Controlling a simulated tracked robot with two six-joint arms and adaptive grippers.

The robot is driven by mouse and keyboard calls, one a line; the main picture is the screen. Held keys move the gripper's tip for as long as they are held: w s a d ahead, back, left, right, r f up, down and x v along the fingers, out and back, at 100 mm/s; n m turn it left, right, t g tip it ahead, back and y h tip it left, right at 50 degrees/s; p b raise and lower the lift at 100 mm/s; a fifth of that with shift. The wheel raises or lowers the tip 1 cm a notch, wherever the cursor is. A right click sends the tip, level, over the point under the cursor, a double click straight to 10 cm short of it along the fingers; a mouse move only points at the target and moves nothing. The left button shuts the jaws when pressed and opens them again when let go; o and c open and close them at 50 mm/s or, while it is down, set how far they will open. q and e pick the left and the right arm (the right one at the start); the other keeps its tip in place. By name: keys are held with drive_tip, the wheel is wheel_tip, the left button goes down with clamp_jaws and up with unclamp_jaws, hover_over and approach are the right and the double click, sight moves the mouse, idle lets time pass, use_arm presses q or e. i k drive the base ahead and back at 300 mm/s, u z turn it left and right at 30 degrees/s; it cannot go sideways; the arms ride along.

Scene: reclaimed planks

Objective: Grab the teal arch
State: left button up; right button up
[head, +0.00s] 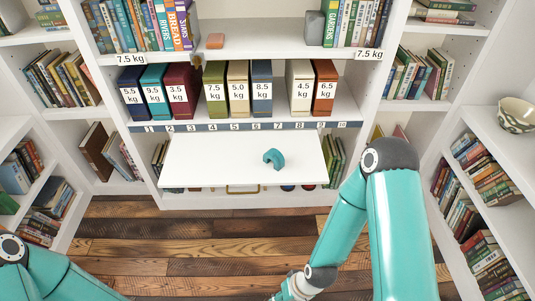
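The teal arch (273,157) is a small curved block. It lies on the white pull-out board (205,163), right of the board's middle. Nothing touches it besides the board. My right arm comes in from the lower right, and its lower links run down to the bottom edge, where the gripper is out of the frame. My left arm shows only at the lower left corner, and its gripper is out of the frame too.
Above the board, a shelf holds several weight-labelled binders (239,88) over a numbered strip (240,126). A small orange block (215,41) and a grey block (314,28) sit higher up. Bookshelves flank both sides. The wooden floor (180,240) is clear.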

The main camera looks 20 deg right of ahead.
sight(274, 155)
drive_tip(key=i, duration=0.9)
